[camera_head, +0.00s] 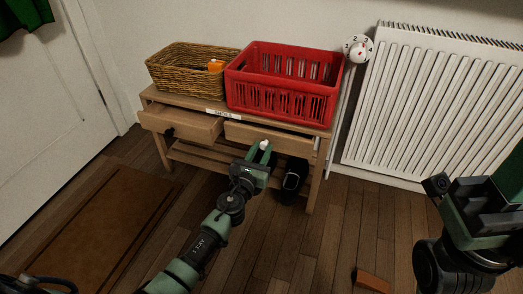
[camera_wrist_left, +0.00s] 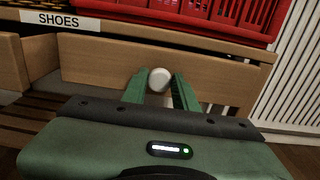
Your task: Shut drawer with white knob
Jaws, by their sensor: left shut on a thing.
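The drawer with the white knob (camera_head: 295,141) is the right one of two in a wooden bench. It stands partly out, with a dark gap above its front. Its plain wooden front also shows in the left wrist view (camera_wrist_left: 95,66). My left gripper (camera_head: 260,151) is at this front, shut on the white knob (camera_wrist_left: 159,79), with a green finger on each side. The fingers partly hide the knob in the head view. Part of my right arm shows at the right edge of the head view, but its fingertips are not visible.
The left drawer (camera_head: 185,123), with a dark knob, is also out. A wicker basket (camera_head: 180,68) and a red crate (camera_head: 275,105) stand on the bench, with a SHOES label (camera_wrist_left: 60,19) on its edge. Dark shoes (camera_head: 292,181) are below. A radiator (camera_head: 430,100) is to the right.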

